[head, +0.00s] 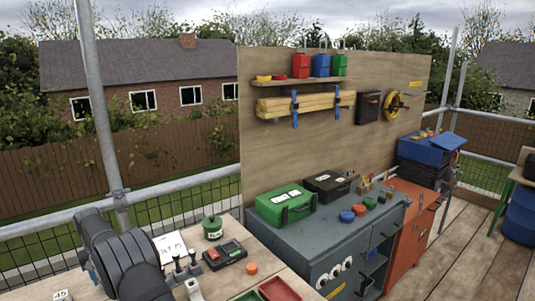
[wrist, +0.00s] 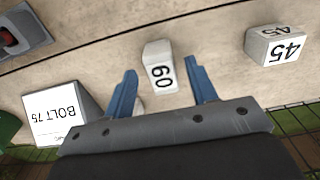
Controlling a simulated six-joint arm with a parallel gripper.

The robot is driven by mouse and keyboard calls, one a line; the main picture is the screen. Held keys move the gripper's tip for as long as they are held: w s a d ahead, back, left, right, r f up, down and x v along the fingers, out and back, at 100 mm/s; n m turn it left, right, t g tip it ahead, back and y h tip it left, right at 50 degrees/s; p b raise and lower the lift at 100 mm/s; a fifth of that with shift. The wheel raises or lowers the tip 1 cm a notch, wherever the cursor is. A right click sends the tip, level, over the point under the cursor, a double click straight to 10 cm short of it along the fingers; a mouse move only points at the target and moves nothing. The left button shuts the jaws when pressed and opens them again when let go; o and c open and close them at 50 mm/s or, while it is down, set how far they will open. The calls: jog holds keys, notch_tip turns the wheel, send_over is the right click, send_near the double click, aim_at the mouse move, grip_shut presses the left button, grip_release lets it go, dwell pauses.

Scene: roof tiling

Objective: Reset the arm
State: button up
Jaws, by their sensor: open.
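My gripper (wrist: 163,73) is open in the wrist view, with its two blue fingers apart. A white block marked 60 (wrist: 160,70) shows in the gap between the fingertips, and seems to stand on the bench beyond them. Nothing is clearly gripped.
A block marked 45 (wrist: 278,46) stands right in the wrist view; a BOLT 75 card (wrist: 52,112) is left. In the head view, the bench holds a green canister (head: 212,229), a dark device (head: 224,255) and a red tray (head: 280,289). A scaffold pole (head: 98,110) rises behind my arm.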

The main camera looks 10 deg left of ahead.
notch_tip(320, 180, down, 2)
jog(key=shift+f, duration=0.2)
notch_tip(320, 180, up, 11)
notch_tip(320, 180, down, 12)
jog(key=shift+f, duration=0.25)
jog(key=r, duration=0.5)
jog(key=shift+w+d+r, duration=0.2)
jog(key=shift+d, duration=0.15)
jog(key=w+d+r, duration=0.4)
jog(key=d+r, duration=0.3)
jog(key=d, duration=0.4)
jog(key=s+d+m, duration=0.9)
jog(key=s+d, duration=0.1)
jog(key=d, duration=0.3)
jog(key=s+d+m, duration=0.8)
jog(key=s+d, duration=0.2)
jog(key=d, duration=0.3)
jog(key=shift+f+m, duration=0.4)
jog(key=shift+f, duration=0.05)
